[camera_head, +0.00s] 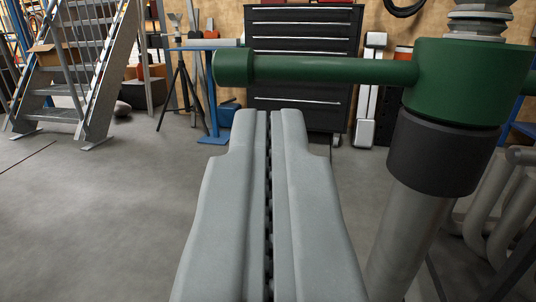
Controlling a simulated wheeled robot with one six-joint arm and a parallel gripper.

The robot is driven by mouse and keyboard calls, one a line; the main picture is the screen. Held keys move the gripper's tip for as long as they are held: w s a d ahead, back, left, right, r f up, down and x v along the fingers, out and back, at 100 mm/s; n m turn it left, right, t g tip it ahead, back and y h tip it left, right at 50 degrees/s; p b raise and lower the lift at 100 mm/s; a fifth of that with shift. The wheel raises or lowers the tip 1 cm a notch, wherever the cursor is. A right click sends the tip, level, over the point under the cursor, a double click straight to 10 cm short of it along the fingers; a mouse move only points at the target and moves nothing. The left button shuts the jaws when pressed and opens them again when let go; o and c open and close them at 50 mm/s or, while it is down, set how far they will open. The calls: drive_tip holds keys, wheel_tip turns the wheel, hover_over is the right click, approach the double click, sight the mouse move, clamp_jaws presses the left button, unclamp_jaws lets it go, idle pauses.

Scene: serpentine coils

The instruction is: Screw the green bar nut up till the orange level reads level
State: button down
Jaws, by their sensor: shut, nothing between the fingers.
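The green bar nut (455,85) is at the upper right, a thick green collar with a bar running left to a rounded end knob. A black ring sits directly under it, on a grey post. A threaded metal part rises out of its top. My gripper (268,115) is shut and empty in the middle of the view. Its fingertips show below the bar's left half, apart from it in the picture; the depth between them is hard to judge. The bar's right end runs out of the frame. The orange level is not in view.
The grey post (400,235) stands at the right, with curved grey pipes (490,215) beside it. A black tool chest (303,60) stands behind the bar. Metal stairs (80,70) and a tripod (182,80) are at the back left. The floor at left is clear.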

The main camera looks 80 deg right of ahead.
drive_tip(key=w+v, duration=0.1)
drive_tip(key=v, duration=0.8)
drive_tip(key=shift+a, duration=0.25)
